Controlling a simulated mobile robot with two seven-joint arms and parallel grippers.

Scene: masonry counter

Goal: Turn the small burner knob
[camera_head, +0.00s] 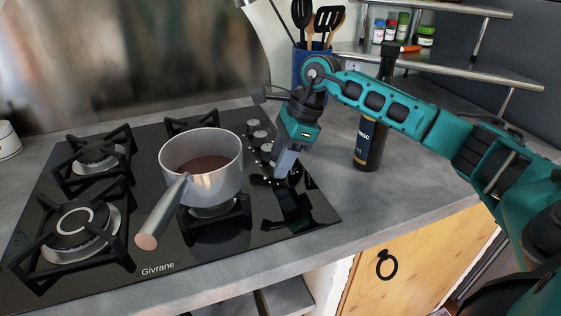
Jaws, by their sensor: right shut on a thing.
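Several grey burner knobs (260,137) stand in a row on the right part of the black gas cooktop (150,251). My right gripper (281,175) comes down from above at the near end of this row, pointing at the cooktop. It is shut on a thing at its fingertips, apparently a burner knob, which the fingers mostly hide. I cannot tell which way that knob points. My left gripper is not in view.
A saucepan (221,185) with brown contents stands on a burner left of my gripper, its handle toward the front. A dark bottle (363,152) stands right of the cooktop. A blue utensil holder (299,66) is behind. Grey counter (415,187) is clear at right.

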